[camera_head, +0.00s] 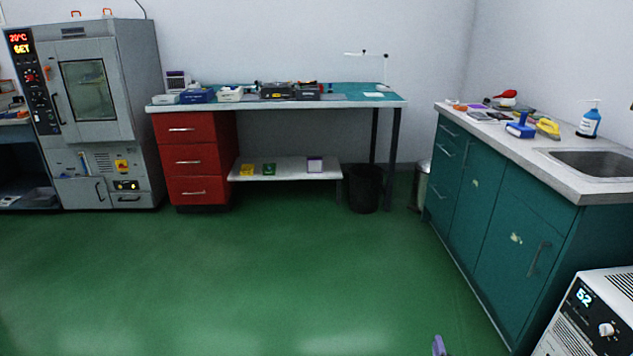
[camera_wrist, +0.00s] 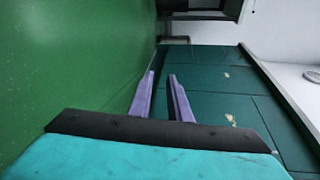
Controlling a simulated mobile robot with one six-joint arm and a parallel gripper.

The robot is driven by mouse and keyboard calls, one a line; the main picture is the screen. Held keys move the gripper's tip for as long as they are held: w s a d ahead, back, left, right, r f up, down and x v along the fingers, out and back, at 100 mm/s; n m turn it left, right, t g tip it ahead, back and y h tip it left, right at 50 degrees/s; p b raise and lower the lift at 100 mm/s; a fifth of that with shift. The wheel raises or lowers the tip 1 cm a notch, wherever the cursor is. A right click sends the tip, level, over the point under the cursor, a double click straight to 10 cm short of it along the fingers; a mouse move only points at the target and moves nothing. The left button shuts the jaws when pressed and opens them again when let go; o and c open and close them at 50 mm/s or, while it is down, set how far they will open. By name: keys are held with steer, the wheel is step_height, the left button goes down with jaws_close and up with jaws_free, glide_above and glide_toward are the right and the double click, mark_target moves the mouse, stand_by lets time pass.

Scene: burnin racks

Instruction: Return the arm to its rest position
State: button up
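My gripper (camera_wrist: 161,78) shows in the wrist view as two purple fingers reaching out from a black and turquoise body. The fingers are apart with nothing between them. Past them are the green floor and the teal cabinet fronts. In the head view only a small purple piece of my gripper (camera_head: 438,346) shows at the bottom edge, right of the middle, over the floor. The rest of my arm is hidden in the head view.
The teal sink counter (camera_head: 493,233) stands on the right, with a white device (camera_head: 600,315) in front. A workbench (camera_head: 345,104) with red drawers (camera_head: 190,160) and a grey oven cabinet (camera_head: 88,110) stand at the back. A black bin (camera_head: 364,188) is under the bench. The green floor (camera_head: 240,280) is clear.

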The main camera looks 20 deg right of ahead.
steer(key=w+a+r+n+y+p, duration=0.1)
steer(key=w+a+r+p, duration=0.15)
steer(key=a, duration=0.35)
steer(key=w+a+r+n+g+y+p, duration=0.1)
steer(key=w+a+n+p, duration=0.15)
steer(key=a, duration=0.45)
steer(key=w+a+r+y+p, duration=0.1)
steer(key=w+a+r+y, duration=0.1)
steer(key=w+a, duration=0.3)
steer(key=s+a+r+n+g+y+p, duration=0.1)
steer(key=s+a+n+g+p, duration=0.15)
steer(key=a, duration=0.65)
steer(key=s+a+n+g+y+p, duration=0.1)
steer(key=a+n+g+p, duration=0.15)
steer(key=a, duration=0.65)
steer(key=s+a+r+n+g+p, duration=0.1)
steer(key=s+a+n+g+p, duration=0.5)
steer(key=s+a, duration=0.5)
steer(key=s+a+r+n+g, duration=0.1)
steer(key=s+n+g, duration=0.1)
steer(key=s, duration=0.5)
steer(key=s+a+r+n+g+y+b, duration=0.1)
steer(key=s+r+n+g, duration=0.1)
steer(key=s+n, duration=0.3)
steer(key=s+r+n+g, duration=0.2)
steer(key=s+n+g, duration=0.1)
steer(key=s, duration=0.7)
steer(key=shift+s+a+n+y+b, duration=0.3)
steer(key=shift+a+n+y, duration=0.1)
steer(key=shift+n, duration=0.15)
